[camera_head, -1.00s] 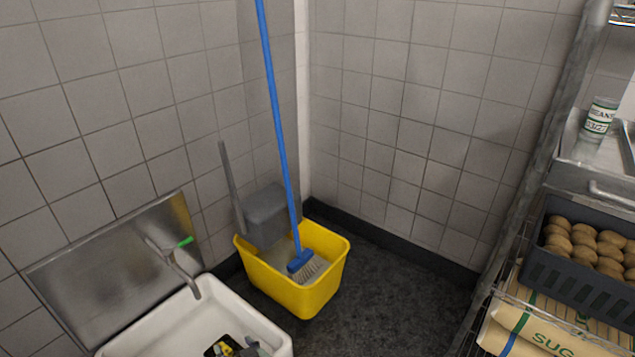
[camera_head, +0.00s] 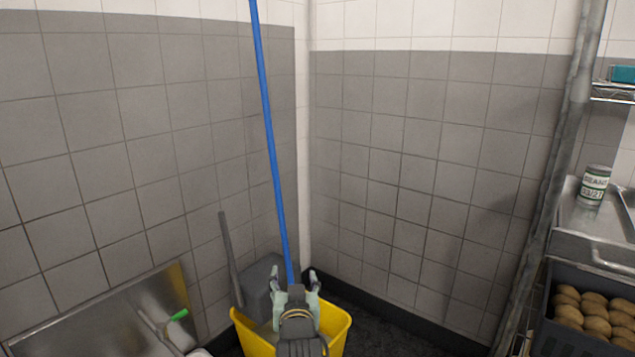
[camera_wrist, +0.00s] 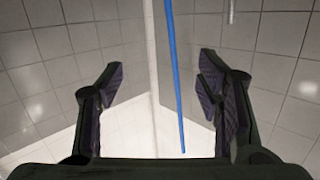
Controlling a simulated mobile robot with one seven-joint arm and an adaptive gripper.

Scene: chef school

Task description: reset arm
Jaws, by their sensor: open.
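My gripper (camera_head: 296,282) is in the lower middle of the head view, its fingers pointing up and spread apart. It appears in front of the yellow mop bucket (camera_head: 336,328) and hides part of it. In the wrist view my gripper (camera_wrist: 160,95) is open, with one finger at each side and nothing held between them. The blue handle (camera_wrist: 175,80) shows in the gap between the fingers, further off in front of the tiled wall. I cannot tell the exact distance to it.
The blue mop handle (camera_head: 270,130) stands in the bucket near the wall corner. A sink with a steel backsplash (camera_head: 100,315) is at the lower left. At the right is a steel rack with a can (camera_head: 594,185) and a dark crate (camera_head: 568,275) of round brown items.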

